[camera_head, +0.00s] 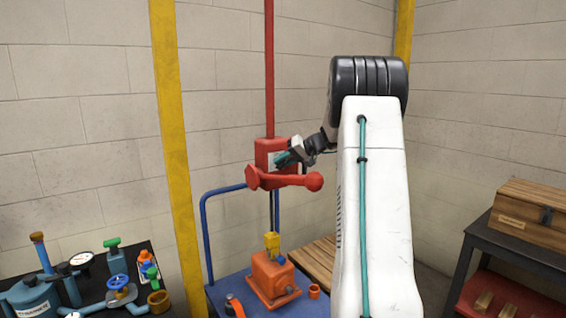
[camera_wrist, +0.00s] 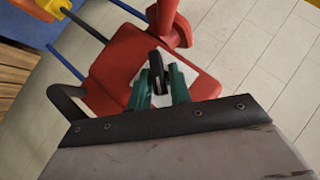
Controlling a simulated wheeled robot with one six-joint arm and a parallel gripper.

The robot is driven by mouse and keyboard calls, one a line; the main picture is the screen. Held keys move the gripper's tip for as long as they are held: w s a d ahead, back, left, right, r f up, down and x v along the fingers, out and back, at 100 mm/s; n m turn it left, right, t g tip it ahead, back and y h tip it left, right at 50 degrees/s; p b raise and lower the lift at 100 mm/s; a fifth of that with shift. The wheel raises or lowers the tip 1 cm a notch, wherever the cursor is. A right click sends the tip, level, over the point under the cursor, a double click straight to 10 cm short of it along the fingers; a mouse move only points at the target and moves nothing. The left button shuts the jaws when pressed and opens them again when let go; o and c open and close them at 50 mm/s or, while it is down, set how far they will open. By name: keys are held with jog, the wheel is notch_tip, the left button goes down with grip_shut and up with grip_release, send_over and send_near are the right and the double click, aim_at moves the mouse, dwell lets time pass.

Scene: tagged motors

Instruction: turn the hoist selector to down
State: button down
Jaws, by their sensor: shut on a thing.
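The red hoist box (camera_head: 263,146) hangs on a red vertical pole, with a red horizontal bar with rounded ends just below it. In the wrist view the hoist box (camera_wrist: 118,72) carries a white plate (camera_wrist: 193,74) with a black selector lever (camera_wrist: 157,66). My gripper (camera_head: 284,159) is at the front of the box. In the wrist view its green fingers (camera_wrist: 164,80) are closed around the selector lever, one on each side. Any markings on the plate are hidden or too small to read, so I cannot tell the selector's setting.
Below the hoist, an orange motor (camera_head: 272,279) with a yellow hook block (camera_head: 272,243) above it sits on a blue cart (camera_head: 219,294). A dark bench with blue pipework (camera_head: 30,296) stands at left. A wooden crate (camera_head: 530,213) is on a dark table at right.

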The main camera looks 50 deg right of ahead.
jog(key=shift+f+m+t+y, duration=0.1)
jog(key=shift+m+t+y, duration=0.25)
jog(key=shift+y, duration=0.25)
dwell(0.3)
jog(key=c, duration=1.5)
grip_release()
jog(key=shift+o, duration=0.2)
jog(key=v, duration=0.7)
jog(key=shift+s+d, duration=0.25)
jog(key=shift+s, duration=0.1)
